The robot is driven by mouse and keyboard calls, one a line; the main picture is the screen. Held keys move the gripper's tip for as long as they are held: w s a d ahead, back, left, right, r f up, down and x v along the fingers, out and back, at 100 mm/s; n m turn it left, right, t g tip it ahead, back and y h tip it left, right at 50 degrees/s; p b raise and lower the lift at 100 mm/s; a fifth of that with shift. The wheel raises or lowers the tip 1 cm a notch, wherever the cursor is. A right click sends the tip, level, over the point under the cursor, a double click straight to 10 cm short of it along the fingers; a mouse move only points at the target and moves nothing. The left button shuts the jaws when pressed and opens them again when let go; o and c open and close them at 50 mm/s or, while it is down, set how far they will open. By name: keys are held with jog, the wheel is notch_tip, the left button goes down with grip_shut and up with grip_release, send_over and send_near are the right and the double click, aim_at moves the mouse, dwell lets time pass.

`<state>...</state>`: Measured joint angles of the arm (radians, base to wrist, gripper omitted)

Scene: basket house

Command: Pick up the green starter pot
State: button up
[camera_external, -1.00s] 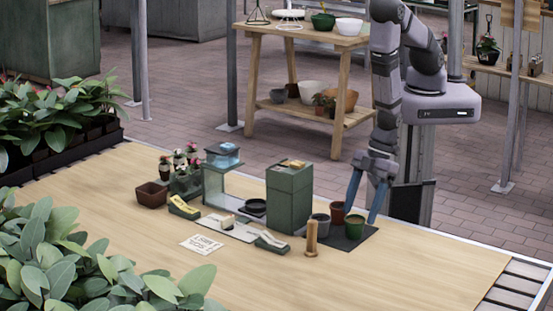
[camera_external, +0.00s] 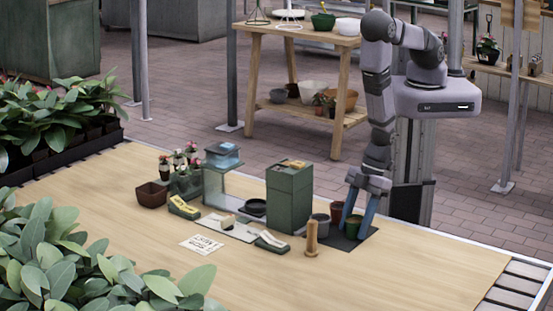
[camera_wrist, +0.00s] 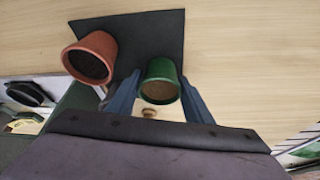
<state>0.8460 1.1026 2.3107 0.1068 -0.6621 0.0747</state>
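The green starter pot (camera_external: 354,225) stands upright on a dark mat (camera_external: 372,231) near the table's back edge. My gripper (camera_external: 353,231) is low over it, pointing down, with a blue finger on either side. In the wrist view the green pot (camera_wrist: 161,80) sits between the two fingertips of my gripper (camera_wrist: 159,82), with narrow gaps at its sides. The gripper looks open, and I see no firm contact.
A terracotta pot (camera_external: 337,212) is close to the green pot, and it also shows in the wrist view (camera_wrist: 90,58). A grey pot (camera_external: 320,224), a wooden dibber (camera_external: 311,240) and a green cabinet (camera_external: 290,195) stand to the left. The table's right side is clear.

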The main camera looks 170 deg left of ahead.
aim_at(355, 222)
jog(key=c, duration=0.3)
jog(key=shift+r, duration=0.1)
jog(key=shift+r+b, duration=0.75)
jog(key=shift+r, duration=4.15)
